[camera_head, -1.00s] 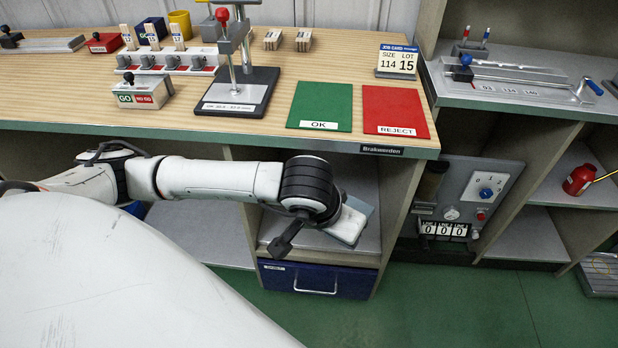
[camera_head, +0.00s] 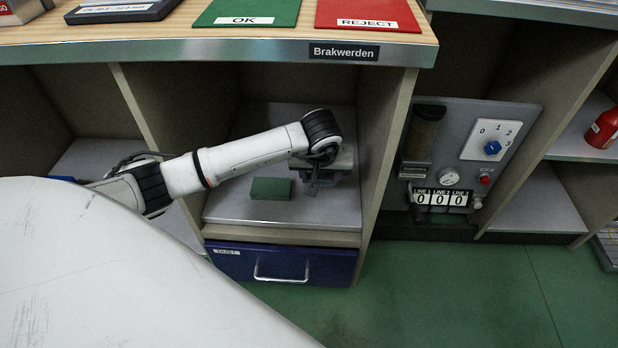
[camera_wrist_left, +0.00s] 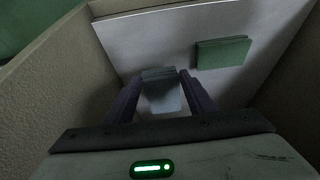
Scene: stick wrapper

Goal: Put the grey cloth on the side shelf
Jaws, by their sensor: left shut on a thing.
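My left arm reaches into the open compartment under the bench. My left gripper (camera_head: 316,184) is low over the shelf (camera_head: 238,209) inside it, partly hidden by its own wrist. In the left wrist view the fingers (camera_wrist_left: 162,98) are closed on a folded grey-blue cloth (camera_wrist_left: 162,94), which lies between them close to the shelf surface. I cannot tell whether the cloth touches the shelf. In the head view the cloth is hidden or too small to tell. My right gripper is not in view.
Compartment walls stand on both sides. A blue drawer (camera_head: 281,264) is below. A gauge panel (camera_head: 468,155) is to the right.

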